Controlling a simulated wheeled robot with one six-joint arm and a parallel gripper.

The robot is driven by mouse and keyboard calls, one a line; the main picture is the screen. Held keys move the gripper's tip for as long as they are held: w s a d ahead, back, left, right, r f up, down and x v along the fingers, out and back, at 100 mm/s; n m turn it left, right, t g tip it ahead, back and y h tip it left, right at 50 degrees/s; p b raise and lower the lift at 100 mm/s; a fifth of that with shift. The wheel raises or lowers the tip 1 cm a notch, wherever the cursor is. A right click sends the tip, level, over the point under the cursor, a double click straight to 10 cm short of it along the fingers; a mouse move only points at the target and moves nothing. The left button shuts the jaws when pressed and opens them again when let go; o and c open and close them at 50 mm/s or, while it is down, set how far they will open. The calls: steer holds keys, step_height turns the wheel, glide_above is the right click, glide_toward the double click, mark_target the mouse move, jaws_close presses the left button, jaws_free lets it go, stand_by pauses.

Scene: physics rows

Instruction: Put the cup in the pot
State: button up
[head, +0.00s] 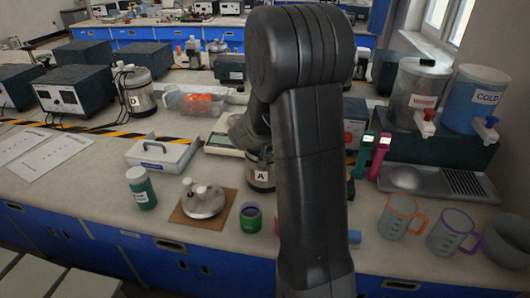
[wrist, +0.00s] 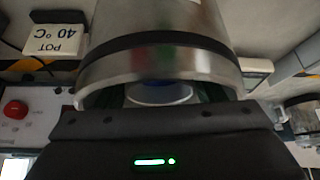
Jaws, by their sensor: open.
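A shiny metal pot (wrist: 160,62) with a dark band fills the upper middle of the wrist view, very close to my gripper (wrist: 160,122). A card reading "POT 40 °C" (wrist: 60,36) shows upside down beside it. A whitish round thing with some blue (wrist: 160,92) shows between the pot's edge and my gripper; I cannot tell whether it is a cup. My gripper is open; its fingertips are not clear, and my arm hides it in the head view.
A metal vessel marked A (head: 261,172) stands beside my arm. An orange-handled mug (head: 400,214) and a purple-handled mug (head: 452,231) stand at the right. A green bottle (head: 141,188) and a rounded metal thing on a brown board (head: 185,221) are at the left.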

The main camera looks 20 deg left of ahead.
steer(key=shift+r+p, duration=0.55)
steer(key=shift+p, duration=0.05)
steer(key=v, duration=1.2)
steer(key=shift+c, duration=0.4)
